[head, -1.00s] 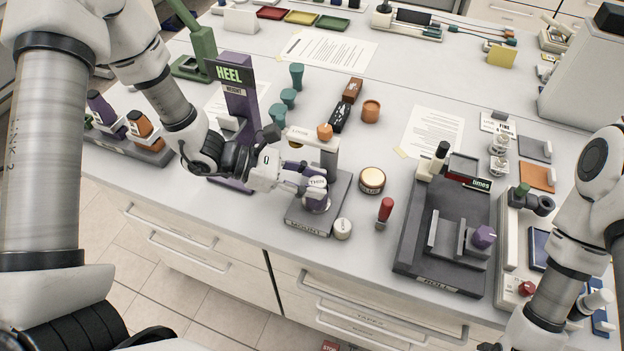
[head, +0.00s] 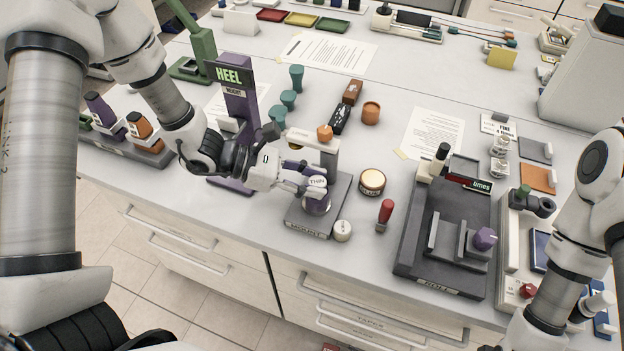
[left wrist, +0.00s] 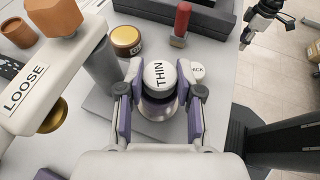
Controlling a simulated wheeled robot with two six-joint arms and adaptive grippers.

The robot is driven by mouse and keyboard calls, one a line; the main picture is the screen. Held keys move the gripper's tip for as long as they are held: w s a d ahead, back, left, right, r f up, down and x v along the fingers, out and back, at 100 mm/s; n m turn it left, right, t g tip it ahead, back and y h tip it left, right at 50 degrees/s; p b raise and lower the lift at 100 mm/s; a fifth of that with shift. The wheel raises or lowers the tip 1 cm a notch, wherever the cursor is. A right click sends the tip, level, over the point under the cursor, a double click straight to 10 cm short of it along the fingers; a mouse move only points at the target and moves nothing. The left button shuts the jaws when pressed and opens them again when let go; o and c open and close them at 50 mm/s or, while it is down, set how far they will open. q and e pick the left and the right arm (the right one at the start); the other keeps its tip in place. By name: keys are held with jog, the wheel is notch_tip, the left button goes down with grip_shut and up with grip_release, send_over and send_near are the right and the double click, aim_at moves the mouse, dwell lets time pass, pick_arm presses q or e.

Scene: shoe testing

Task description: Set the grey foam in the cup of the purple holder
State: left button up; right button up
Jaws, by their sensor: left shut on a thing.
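A short whitish-grey cylinder marked THIN (left wrist: 160,74) is between the fingers of my left gripper (left wrist: 160,100), which is shut on it. In the head view my left gripper (head: 312,190) is at the grey MOUNT stand (head: 305,227). A purplish-grey round cup (head: 317,207) shows just under the cylinder; whether they touch is hidden. I cannot tell for sure that the cylinder is the grey foam. A purple HEEL stand (head: 238,100) is behind my left wrist. My right gripper (left wrist: 262,20) is small and far in the left wrist view; its jaws are unclear.
The MOUNT stand's arm marked LOOSE (left wrist: 30,87) is close beside my left gripper. A white round piece (head: 342,230), a gold-lidded jar (head: 372,182) and a red-handled tool (head: 385,213) stand to the right. The dark ROLL stand (head: 440,280) is farther right.

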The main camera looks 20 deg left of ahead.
dwell(0.3)
jog(key=shift+f, duration=0.2)
jog(key=shift+f+b, duration=0.6)
jog(key=shift+b, duration=0.2)
dwell(0.6)
jog(key=shift+r, duration=0.1)
jog(key=shift+f, duration=0.2)
dwell(1.0)
jog(key=shift+f, duration=0.1)
jog(key=shift+f+b, duration=0.6)
jog(key=shift+b, duration=0.2)
dwell(0.6)
jog(key=shift+r, duration=0.15)
dwell(0.6)
